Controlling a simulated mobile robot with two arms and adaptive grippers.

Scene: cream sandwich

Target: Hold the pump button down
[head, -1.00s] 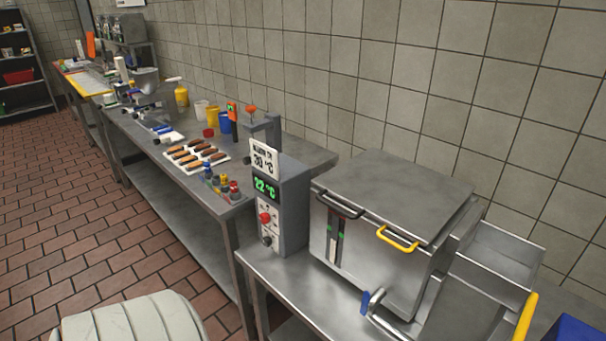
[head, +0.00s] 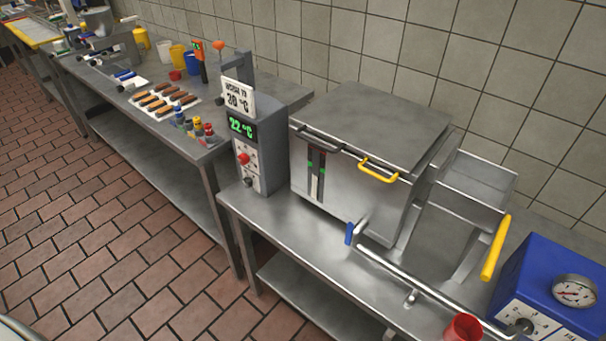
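A grey control box (head: 260,150) stands on the steel table, left of a lidded steel tank (head: 350,175). Its green display (head: 242,127) reads 22 °C, and a white sign (head: 238,97) above it reads 30 °C. A red round button (head: 243,158) and a dark knob (head: 248,181) are on its front. A blue machine (head: 545,285) with a round gauge (head: 574,290) and a white front panel is at the lower right, partly cut off. I cannot tell which control is the pump button. Neither of my grippers is in view.
The tank has a yellow handle (head: 379,171). A blue-handled tap (head: 350,233) and a metal pipe (head: 420,287) run toward a red cup (head: 463,328). A yellow lever (head: 496,248) stands at right. The left table holds pastries (head: 163,100) and small bottles (head: 195,126). The tiled floor at left is clear.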

